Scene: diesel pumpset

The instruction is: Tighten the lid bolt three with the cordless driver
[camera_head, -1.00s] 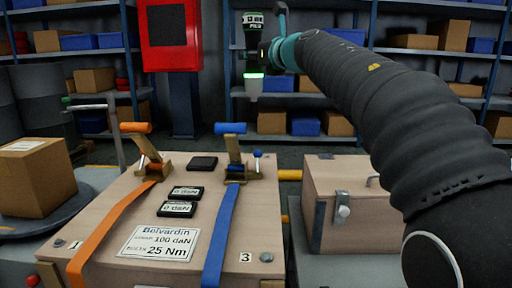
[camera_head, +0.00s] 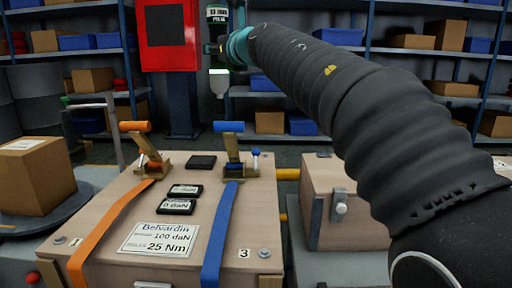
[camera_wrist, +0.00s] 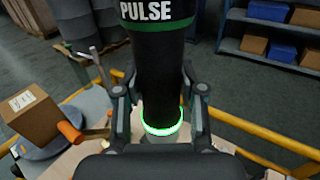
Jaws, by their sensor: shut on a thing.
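The cordless driver (camera_head: 217,45), dark with a white-lettered band and a green-lit lower end, hangs upright in the head view, high beyond the crate. My gripper (camera_wrist: 160,100) is shut around its body, one finger on each side, in the wrist view. There the driver (camera_wrist: 158,60) reads "PULSE" and has a glowing green ring. Its tip is mostly hidden in the wrist view. Lid bolt three (camera_head: 264,253) is a grey head beside the "3" label at the lid's front right corner, well below and apart from the driver.
The wooden lid (camera_head: 110,215) carries an orange strap (camera_head: 108,228), a blue strap (camera_head: 219,235), upright lever buckles and two small displays reading 0 daN. A label plate (camera_head: 160,240) says 100 daN and 25 Nm. A wooden case (camera_head: 355,225) stands to the right.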

